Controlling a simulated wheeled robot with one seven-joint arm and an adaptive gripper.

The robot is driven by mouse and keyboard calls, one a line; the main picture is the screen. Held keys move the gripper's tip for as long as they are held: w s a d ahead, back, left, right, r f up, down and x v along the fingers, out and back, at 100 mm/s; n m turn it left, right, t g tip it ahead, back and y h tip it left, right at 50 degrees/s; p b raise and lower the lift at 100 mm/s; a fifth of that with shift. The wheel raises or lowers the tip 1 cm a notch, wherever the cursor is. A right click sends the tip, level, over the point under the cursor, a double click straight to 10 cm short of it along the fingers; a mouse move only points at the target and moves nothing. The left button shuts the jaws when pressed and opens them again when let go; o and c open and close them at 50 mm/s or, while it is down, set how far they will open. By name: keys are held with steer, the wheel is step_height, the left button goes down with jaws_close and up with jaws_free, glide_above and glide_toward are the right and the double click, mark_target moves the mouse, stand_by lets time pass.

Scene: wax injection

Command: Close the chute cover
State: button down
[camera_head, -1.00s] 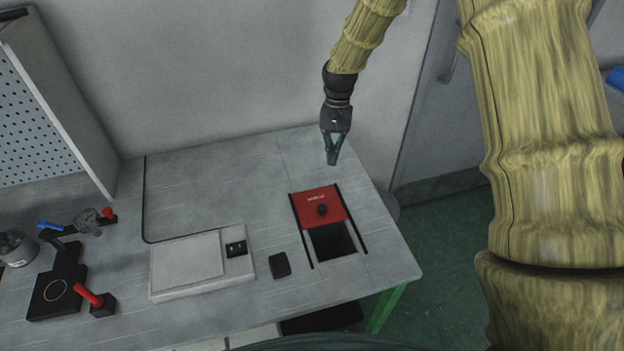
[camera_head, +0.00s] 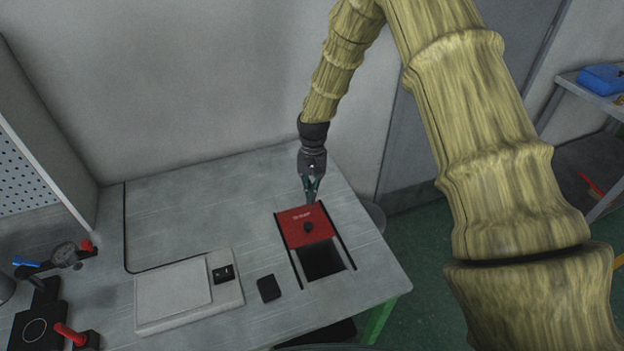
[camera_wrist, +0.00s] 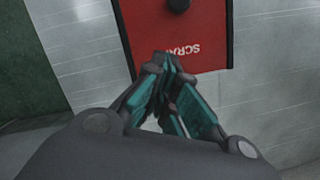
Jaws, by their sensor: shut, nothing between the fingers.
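The chute cover (camera_head: 296,231) is a red sliding plate with white lettering and a black knob (camera_head: 308,227). It lies between two black rails at the right of the table. It covers the far part of the chute; the dark opening (camera_head: 322,260) shows in front of it. My gripper (camera_head: 310,201) is shut and empty, pointing down at the far edge of the cover.
A small black block (camera_head: 268,288) and a light flat box (camera_head: 180,292) lie left of the chute. A black fixture with a red handle (camera_head: 70,334) stands at the far left. The wall is close behind the table. The table's back middle is clear.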

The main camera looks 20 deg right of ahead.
mark_target(310, 218)
steer(key=shift+s+a+f, duration=0.1)
steer(key=shift+f, duration=0.5)
steer(key=shift+s+a+f+p, duration=0.2)
steer(key=shift+s+p, duration=0.1)
steer(key=shift+p, duration=0.25)
steer(key=s, duration=0.1)
steer(key=s+a+p, duration=0.1)
steer(key=shift+s+f, duration=0.1)
steer(key=shift+s, duration=0.2)
steer(key=shift+s+a+f, duration=0.1)
steer(key=shift+s+a, duration=0.05)
steer(key=shift+s, duration=0.05)
steer(key=shift+f, duration=0.15)
